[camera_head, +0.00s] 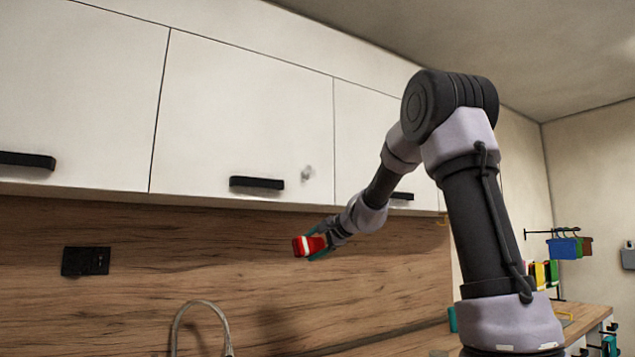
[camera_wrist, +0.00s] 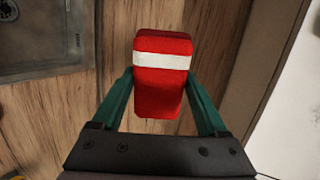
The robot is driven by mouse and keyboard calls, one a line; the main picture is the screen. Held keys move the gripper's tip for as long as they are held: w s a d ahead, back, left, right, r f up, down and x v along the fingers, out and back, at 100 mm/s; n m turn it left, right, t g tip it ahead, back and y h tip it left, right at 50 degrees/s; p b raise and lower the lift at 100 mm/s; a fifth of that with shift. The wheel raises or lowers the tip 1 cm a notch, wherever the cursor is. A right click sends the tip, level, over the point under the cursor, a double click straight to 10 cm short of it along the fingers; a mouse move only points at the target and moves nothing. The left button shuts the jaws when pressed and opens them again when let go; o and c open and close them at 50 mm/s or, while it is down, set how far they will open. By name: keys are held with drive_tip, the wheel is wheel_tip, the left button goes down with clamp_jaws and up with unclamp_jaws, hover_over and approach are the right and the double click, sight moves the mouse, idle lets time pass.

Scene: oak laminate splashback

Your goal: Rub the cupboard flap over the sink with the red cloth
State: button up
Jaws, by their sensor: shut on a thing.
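My gripper (camera_wrist: 160,93) is shut on the red cloth (camera_wrist: 160,88), a folded block with a white stripe. In the head view the red cloth (camera_head: 308,245) is held in front of the wooden splashback, below the bottom edge of the wall cupboards and apart from them. The cupboard flap (camera_head: 245,110) over the sink is white, closed, with a dark bar handle (camera_head: 257,183) at its lower edge. A grey smudge (camera_head: 307,173) shows on it, right of the handle. Only the sink's curved tap (camera_head: 202,312) shows in the head view; the sink corner (camera_wrist: 45,60) shows in the wrist view.
White flaps flank this one on the left (camera_head: 75,95) and right (camera_head: 362,130), each with a bar handle. A black socket (camera_head: 86,261) is on the splashback. Coloured items hang from a rail (camera_head: 563,246) at the far right. Space in front of the flap is clear.

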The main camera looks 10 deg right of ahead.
sight(299, 176)
drive_tip(key=s+r+m+t+h, duration=0.1)
drive_tip(key=s+r+t, duration=0.15)
drive_tip(key=r, duration=0.85)
drive_tip(key=s+r+m+t, duration=0.1)
drive_tip(key=s+r+t, duration=0.15)
drive_tip(key=r, duration=0.85)
drive_tip(key=shift+t, duration=0.3)
drive_tip(key=shift+x, duration=3)
drive_tip(key=shift+x, duration=0.95)
drive_tip(key=shift+d, duration=0.2)
drive_tip(key=shift+w+d, duration=0.4)
drive_tip(key=shift+d, duration=0.75)
drive_tip(key=shift+w+d, duration=0.35)
drive_tip(key=shift+d, duration=0.8)
drive_tip(key=shift+w+d, duration=0.4)
drive_tip(key=shift+d, duration=0.7)
drive_tip(key=shift+s+a, duration=0.35)
drive_tip(key=shift+a, duration=0.85)
drive_tip(key=shift+s+a, duration=0.4)
drive_tip(key=shift+a, duration=0.75)
drive_tip(key=shift+s+a, duration=0.35)
drive_tip(key=shift+a, duration=0.85)
